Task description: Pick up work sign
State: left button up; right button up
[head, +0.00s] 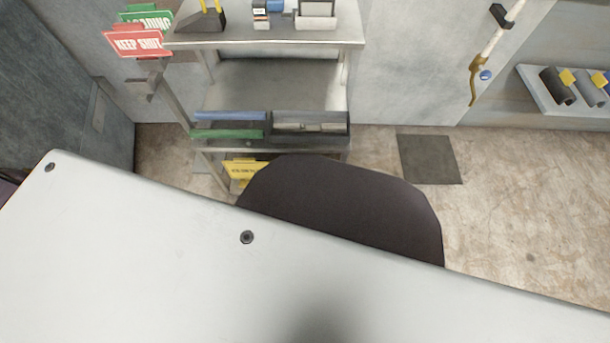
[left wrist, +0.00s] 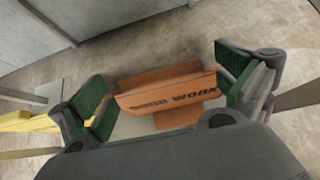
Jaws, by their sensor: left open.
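The work sign (left wrist: 160,88) is an orange folded sign with dark lettering that reads in part "WORK", low over the floor in the left wrist view. My left gripper (left wrist: 163,84) is open, with one green-padded finger at each side of the sign. The sign shows between and beyond the fingers, and I cannot tell whether either pad touches it. The gripper's body hides its near part. In the head view I see neither the work sign nor my grippers.
A metal shelf rack (head: 270,85) holds tools and trays. A yellow sign (head: 240,170) sits low in it. A red "KEEP SHUT" sign (head: 137,42) and a green sign (head: 148,20) stick out at its upper left. Speckled floor (head: 520,200) is open on the right.

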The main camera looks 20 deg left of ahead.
dwell(0.4)
pick_arm(q)
jog(key=c, duration=1.3)
